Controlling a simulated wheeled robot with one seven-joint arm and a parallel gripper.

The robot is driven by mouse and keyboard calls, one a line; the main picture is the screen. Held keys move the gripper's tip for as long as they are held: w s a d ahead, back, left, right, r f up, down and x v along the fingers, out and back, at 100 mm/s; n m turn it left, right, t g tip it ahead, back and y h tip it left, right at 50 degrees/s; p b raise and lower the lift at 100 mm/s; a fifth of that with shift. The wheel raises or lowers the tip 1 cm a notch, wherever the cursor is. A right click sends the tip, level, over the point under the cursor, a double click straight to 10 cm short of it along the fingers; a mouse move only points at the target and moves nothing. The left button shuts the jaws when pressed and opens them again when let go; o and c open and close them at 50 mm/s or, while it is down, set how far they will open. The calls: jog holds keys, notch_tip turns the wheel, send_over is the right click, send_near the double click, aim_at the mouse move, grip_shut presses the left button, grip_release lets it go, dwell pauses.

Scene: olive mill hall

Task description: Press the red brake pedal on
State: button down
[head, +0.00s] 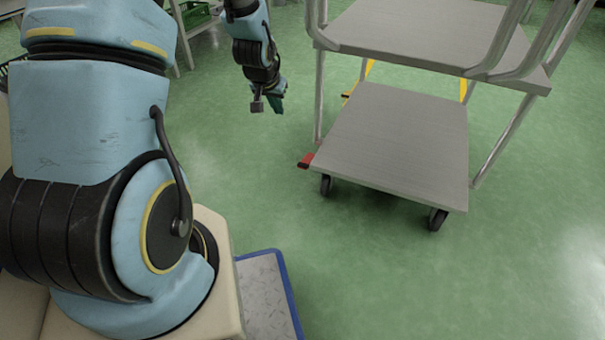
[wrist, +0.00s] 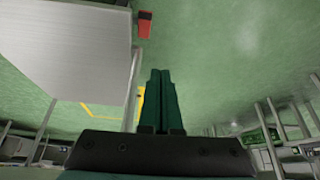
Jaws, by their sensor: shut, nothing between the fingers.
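The red brake pedal (head: 306,160) sticks out low at the left corner of a grey trolley (head: 400,140), close above the floor, near a black caster. It also shows in the wrist view (wrist: 145,24) at the top, beside the trolley's grey shelf. My gripper (head: 277,106) hangs to the left of the trolley, above and behind the pedal in the head view, and apart from it. Its green fingers (wrist: 161,75) are together with nothing between them and point toward the pedal's side of the wrist view. Whether the pedal is up or down I cannot tell.
The trolley has an upper shelf (head: 430,35), metal posts and black casters (head: 437,218). A blue-edged metal plate (head: 265,295) lies on the floor at the bottom. A green crate (head: 195,14) stands at the back. Green floor (head: 250,170) is clear left of the trolley.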

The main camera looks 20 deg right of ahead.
jog(key=d+f+b, duration=0.2)
jog(key=f+b, duration=0.1)
jog(key=f, duration=0.3)
jog(key=d+f+m+h+b, duration=0.1)
jog(key=d+f+b, duration=0.2)
jog(key=f, duration=0.4)
jog(key=shift+w+d+b, duration=0.25)
jog(key=shift+w+b, duration=0.15)
jog(key=shift+b, duration=0.3)
jog(key=shift+f, duration=0.1)
jog(key=b, duration=0.5)
send_over(303, 166)
jog(key=f, duration=0.6)
jog(key=w+f, duration=0.1)
jog(key=f, duration=0.2)
jog(key=shift+d+f, duration=0.2)
jog(key=shift+d, duration=0.05)
jog(key=shift+s+a+f+b, duration=0.15)
jog(key=shift+s+f+b, duration=0.05)
jog(key=shift+f+b, duration=0.3)
jog(key=shift+s+a+f+b, duration=0.1)
jog(key=shift+s+f+b, duration=0.1)
jog(key=shift+f+b, duration=0.3)
jog(key=shift+s+a+f, duration=0.1)
jog(key=shift+f, duration=0.4)
